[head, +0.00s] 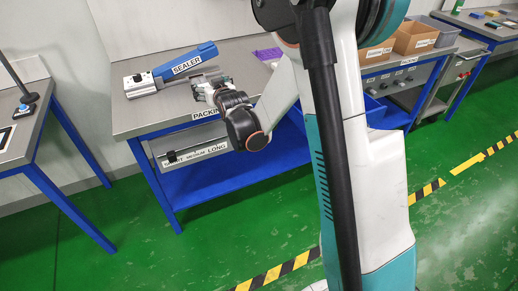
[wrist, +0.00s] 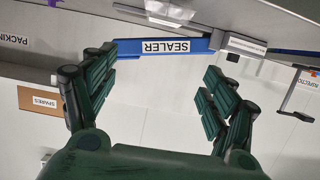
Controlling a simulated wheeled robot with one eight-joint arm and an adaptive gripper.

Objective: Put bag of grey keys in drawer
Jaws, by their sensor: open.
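My gripper (head: 212,84) is above the packing table (head: 140,115), just in front of the blue and grey sealer (head: 186,61). In the wrist view, its two dark green fingers (wrist: 160,78) are spread wide with nothing between them. The sealer (wrist: 165,46) appears upside down beyond the fingers. The drawer (head: 190,152), with a label strip ending in LONG, is under the front edge of the packing table, partly hidden by my arm. It looks shut. I cannot make out a bag of grey keys in either view.
A purple item (head: 268,53) lies on the packing table, right of the sealer. Cardboard boxes (head: 415,37) stand on the bench to the right. A separate table (head: 22,140) stands at left. The green floor in front is clear, with yellow-black tape (head: 428,191).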

